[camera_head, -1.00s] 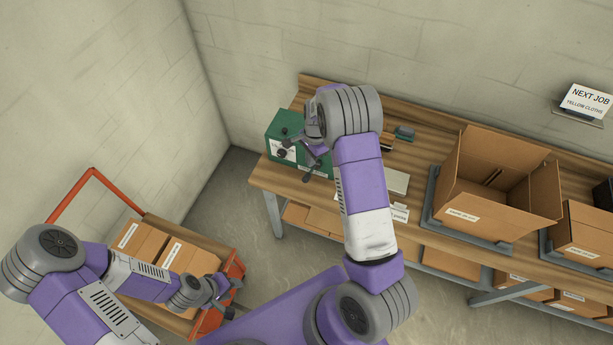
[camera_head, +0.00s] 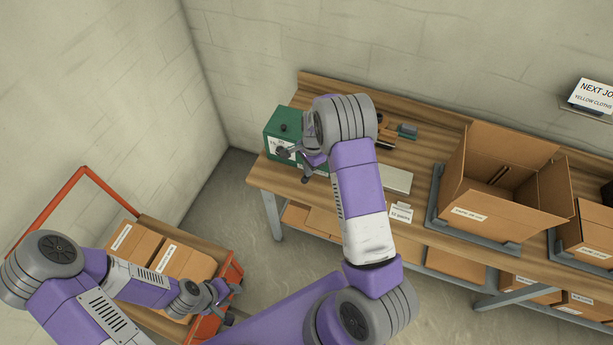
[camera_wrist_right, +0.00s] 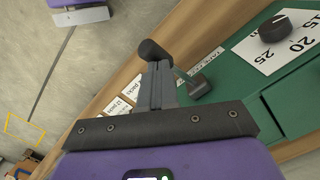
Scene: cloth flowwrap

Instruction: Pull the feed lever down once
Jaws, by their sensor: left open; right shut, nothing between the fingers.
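The green machine (camera_head: 279,121) stands at the left end of the wooden bench; its green body also fills the right of the right wrist view (camera_wrist_right: 235,105). There, the feed lever shows as a black knob (camera_wrist_right: 152,49) on a thin rod running to a dark bracket on the machine. My right gripper (camera_wrist_right: 158,70) is shut with nothing between its fingers, its tips right at the knob; whether they touch it I cannot tell. In the head view my right wrist partly hides the machine and lever. My left gripper (camera_head: 221,293) is open and empty by the cart, far from the machine.
A black dial (camera_wrist_right: 274,28) sits on a white numbered label beside the lever. An open carton (camera_head: 490,195) stands on the bench to the right. A red-framed cart (camera_head: 229,278) with boxes is at lower left. Cards (camera_wrist_right: 118,103) line the bench edge near the lever.

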